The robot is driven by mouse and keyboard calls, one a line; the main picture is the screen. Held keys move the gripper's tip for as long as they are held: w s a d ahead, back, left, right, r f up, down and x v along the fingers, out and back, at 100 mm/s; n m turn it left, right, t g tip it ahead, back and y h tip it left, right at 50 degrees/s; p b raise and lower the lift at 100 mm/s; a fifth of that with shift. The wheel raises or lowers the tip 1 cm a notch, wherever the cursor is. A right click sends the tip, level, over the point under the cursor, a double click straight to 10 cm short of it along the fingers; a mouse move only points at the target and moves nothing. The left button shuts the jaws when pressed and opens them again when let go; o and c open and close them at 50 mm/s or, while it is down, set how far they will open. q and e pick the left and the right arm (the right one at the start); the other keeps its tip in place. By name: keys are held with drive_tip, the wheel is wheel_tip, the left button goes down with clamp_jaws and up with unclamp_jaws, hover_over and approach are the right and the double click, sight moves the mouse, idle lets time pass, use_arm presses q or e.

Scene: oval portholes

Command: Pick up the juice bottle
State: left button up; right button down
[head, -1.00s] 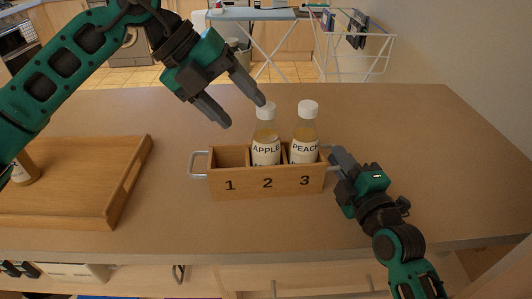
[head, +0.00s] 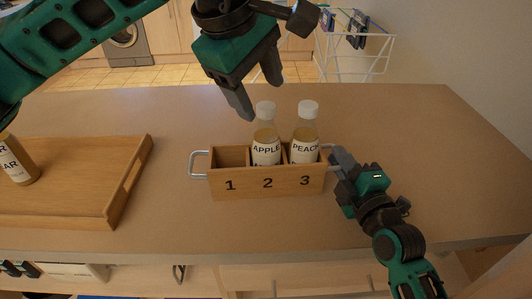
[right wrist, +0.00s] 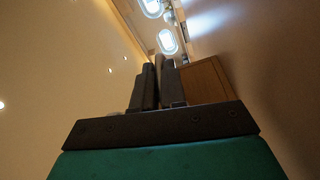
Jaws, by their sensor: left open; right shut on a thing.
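A wooden caddy (head: 268,187) with compartments numbered 1, 2 and 3 stands on the table. A juice bottle labelled APPLE (head: 266,148) stands upright in compartment 2, and one labelled PEACH (head: 305,145) in compartment 3. Compartment 1 is empty. My left gripper (head: 262,101) is open and empty, pointing down, with its fingers around or just above the APPLE bottle's white cap; depth is unclear. My right gripper (head: 338,153) is shut on the caddy's right handle (head: 327,146). In the right wrist view, its fingers (right wrist: 157,82) are beside the caddy's wooden side (right wrist: 205,82).
A wooden tray (head: 128,183) lies at the left, with another bottle (head: 17,162) on it, its label partly cut off. The caddy's left handle (head: 198,165) is free. The table (head: 430,160) is clear at the right. A drying rack (head: 360,50) stands beyond the table.

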sight(266, 106)
use_arm(q)
drive_tip(key=f+m, duration=0.1)
drive_tip(key=m, duration=0.3)
drive_tip(key=w+f+m+t+y, duration=0.1)
drive_tip(key=m, duration=0.3)
drive_tip(key=w+d+f+m+t, duration=0.1)
drive_tip(key=m, duration=0.3)
drive_tip(key=shift+w+d+f+y, duration=0.1)
drive_tip(key=shift+w+f+y, duration=0.1)
drive_tip(key=shift+y, duration=0.2)
drive_tip(key=shift+w+x, duration=0.25)
drive_tip(key=shift+x, duration=2.55)
drive_tip(key=shift+r, duration=0.15)
clamp_jaws()
drive_tip(key=shift+r, duration=0.1)
